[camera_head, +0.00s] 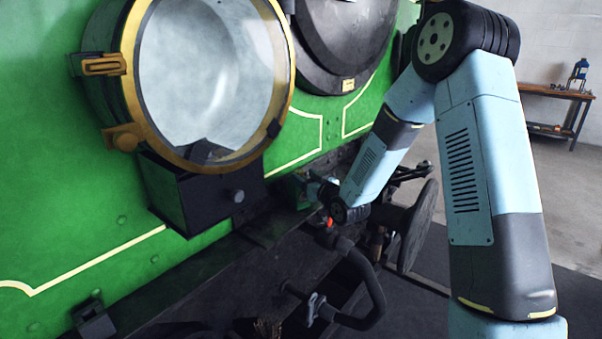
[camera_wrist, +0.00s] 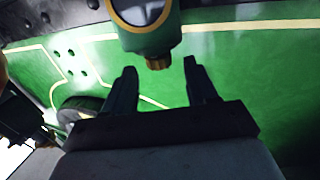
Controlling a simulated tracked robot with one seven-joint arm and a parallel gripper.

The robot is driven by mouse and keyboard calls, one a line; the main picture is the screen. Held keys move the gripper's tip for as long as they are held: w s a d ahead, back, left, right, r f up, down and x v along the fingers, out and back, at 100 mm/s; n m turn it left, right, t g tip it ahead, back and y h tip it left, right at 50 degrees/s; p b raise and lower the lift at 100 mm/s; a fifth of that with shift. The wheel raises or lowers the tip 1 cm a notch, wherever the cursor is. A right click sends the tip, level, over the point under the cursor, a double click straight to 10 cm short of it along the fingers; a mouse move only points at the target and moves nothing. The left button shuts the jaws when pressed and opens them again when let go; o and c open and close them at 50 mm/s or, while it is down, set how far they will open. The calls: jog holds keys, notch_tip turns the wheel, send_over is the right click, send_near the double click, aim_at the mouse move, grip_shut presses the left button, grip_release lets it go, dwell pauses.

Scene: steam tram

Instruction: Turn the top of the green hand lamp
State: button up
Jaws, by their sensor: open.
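The green hand lamp (camera_wrist: 148,38) shows at the top of the wrist view, cut off by the frame edge. It has a round dark lens and a small ribbed brass knob (camera_wrist: 158,62) on the end facing my gripper. My gripper (camera_wrist: 161,72) is open, with one dark finger on each side of the knob in the picture. I see no contact, and the depth between them is hard to judge. In the head view my gripper (camera_head: 318,190) is small beside the green lamp (camera_head: 297,184), which it partly hides.
A large brass-rimmed headlamp (camera_head: 207,75) sticks out from the green tram front (camera_head: 60,190), with a black box (camera_head: 205,195) under it. A black hose (camera_head: 365,285) and a buffer (camera_head: 418,228) stand close to my arm. A workbench (camera_head: 560,92) is far back right.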

aim_at(301, 174)
jog(key=shift+x, duration=2.25)
jog(key=shift+c, duration=0.4)
